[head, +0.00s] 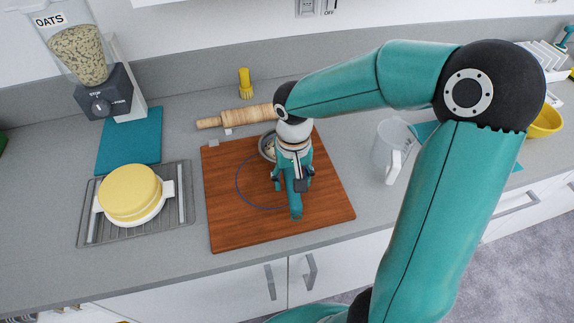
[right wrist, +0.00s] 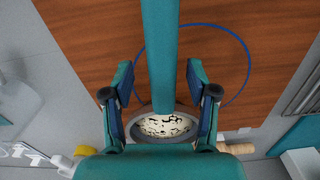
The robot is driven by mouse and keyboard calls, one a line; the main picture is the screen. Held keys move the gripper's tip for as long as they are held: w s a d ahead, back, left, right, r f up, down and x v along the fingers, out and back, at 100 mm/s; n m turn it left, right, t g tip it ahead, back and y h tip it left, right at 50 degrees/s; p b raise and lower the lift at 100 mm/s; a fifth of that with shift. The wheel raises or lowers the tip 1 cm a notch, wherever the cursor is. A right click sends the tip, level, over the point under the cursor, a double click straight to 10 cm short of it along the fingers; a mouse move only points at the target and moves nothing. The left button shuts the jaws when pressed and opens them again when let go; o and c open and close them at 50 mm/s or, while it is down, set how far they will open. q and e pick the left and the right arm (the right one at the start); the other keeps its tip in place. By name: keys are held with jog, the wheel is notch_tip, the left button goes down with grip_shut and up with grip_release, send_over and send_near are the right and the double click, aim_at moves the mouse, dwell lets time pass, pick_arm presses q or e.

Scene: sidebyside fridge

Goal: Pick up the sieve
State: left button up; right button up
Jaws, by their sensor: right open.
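A small round bowl-shaped thing with a grey rim and a pale, dark-speckled inside, which looks like the sieve (head: 267,146), sits at the back of the wooden board (head: 230,220). It is partly hidden behind my right gripper (head: 293,186). My left gripper is not in view.
A thin blue ring (head: 238,181) lies on the board around the gripper. A clear jug (head: 388,150) stands right; a yellow-topped round dish (head: 130,192) sits on a wire rack (head: 90,222) left.

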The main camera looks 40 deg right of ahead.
notch_tip(320, 180, down, 3)
jog(key=shift+w+a+f, duration=0.1)
jog(key=shift+w+f, duration=0.05)
jog(key=shift+f, duration=0.05)
grip_shut()
